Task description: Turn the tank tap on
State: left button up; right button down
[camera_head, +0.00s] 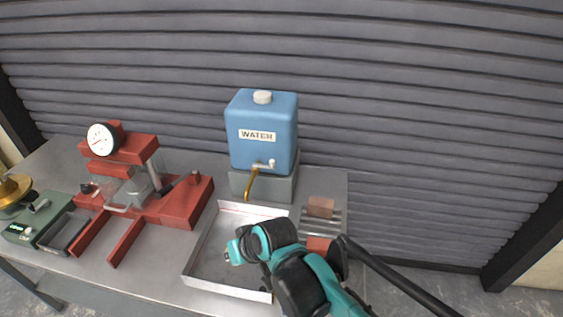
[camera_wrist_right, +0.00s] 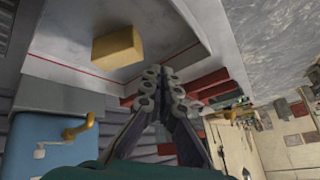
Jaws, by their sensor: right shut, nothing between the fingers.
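The blue water tank (camera_head: 262,112) with a WATER label stands on a grey block at the back of the bench. Its tap (camera_head: 262,165) is low on the front, with a yellow arm (camera_head: 250,185) slanting down over the tray's back edge and a small pale part to its right. In the right wrist view the tank (camera_wrist_right: 42,140) and yellow arm (camera_wrist_right: 80,127) show at lower left. My right gripper (camera_head: 231,254) is shut and empty, over the tray and apart from the tap; its fingertips (camera_wrist_right: 160,73) show together in the wrist view. My left gripper is out of view.
A shallow metal tray (camera_head: 203,243) lies before the tank. A yellowish block (camera_wrist_right: 118,46) shows in it in the wrist view. A red press (camera_head: 180,203) with a gauge and a green scale (camera_head: 37,218) stand left. Brick-like pieces (camera_head: 321,207) lie right.

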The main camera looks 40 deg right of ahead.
jog(key=w+d+m+t+y, duration=0.1)
jog(key=w+d+m, duration=0.1)
jog(key=w+d, duration=0.1)
jog(key=w+d+m+y+b, duration=0.1)
jog(key=w+d+m, duration=0.2)
jog(key=shift+w+d+t, duration=0.3)
jog(key=shift+w+t, duration=0.05)
jog(key=shift+t, duration=0.05)
jog(key=d+r+m+t, duration=0.2)
jog(key=d+m+t, duration=0.1)
jog(key=d, duration=0.9)
jog(key=s+d+r+m+t+b, duration=0.1)
jog(key=d+m+t, duration=0.3)
jog(key=d, duration=0.8)
jog(key=shift+s+r+m+t, duration=0.15)
jog(key=shift+r+m+t, duration=0.15)
jog(key=shift+r+t, duration=0.75)
jog(key=shift+d+f, duration=0.1)
jog(key=shift+f, duration=0.1)
jog(key=w, duration=0.3)
jog(key=w+a+b, duration=0.1)
jog(key=w, duration=0.2)
jog(key=w+b, duration=0.1)
jog(key=w, duration=0.3)
jog(key=shift+a, duration=0.4)
